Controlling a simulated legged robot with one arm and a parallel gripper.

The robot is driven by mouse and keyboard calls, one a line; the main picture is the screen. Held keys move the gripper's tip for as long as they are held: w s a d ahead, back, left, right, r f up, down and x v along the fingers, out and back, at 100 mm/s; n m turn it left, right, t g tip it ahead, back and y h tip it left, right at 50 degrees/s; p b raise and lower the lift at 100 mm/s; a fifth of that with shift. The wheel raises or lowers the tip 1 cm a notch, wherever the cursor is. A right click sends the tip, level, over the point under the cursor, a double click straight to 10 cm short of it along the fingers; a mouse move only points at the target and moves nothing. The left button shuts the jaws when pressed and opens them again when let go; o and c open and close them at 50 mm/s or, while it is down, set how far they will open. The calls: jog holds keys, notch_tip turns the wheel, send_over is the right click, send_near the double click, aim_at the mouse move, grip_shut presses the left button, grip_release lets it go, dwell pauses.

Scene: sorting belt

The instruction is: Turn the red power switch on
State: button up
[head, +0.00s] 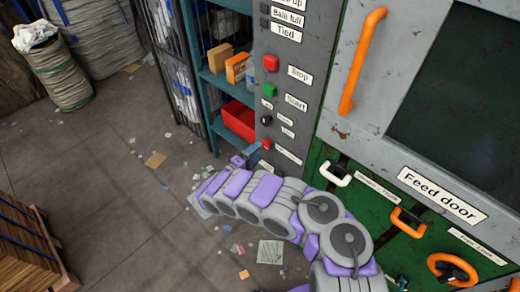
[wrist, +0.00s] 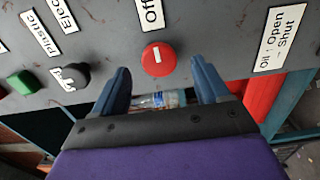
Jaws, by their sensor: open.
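The red power switch (wrist: 158,60) is a round red knob with a short white mark, on the grey control panel (wrist: 110,40). A label reading "Off" (wrist: 151,14) sits just above it in the wrist view. In the head view the red switch (head: 266,144) shows low on the panel. My gripper (wrist: 160,68) is open, with one blue finger on each side of the knob in the picture. I cannot tell whether the fingers touch it. In the head view my gripper (head: 247,156) is at the panel's lower edge, beside the switch.
A black knob (wrist: 70,76) and a green button (wrist: 20,82) are left of the switch in the wrist view.

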jog(key=p+v, duration=0.2)
jog(key=v, duration=1.2)
jog(key=shift+f, duration=0.15)
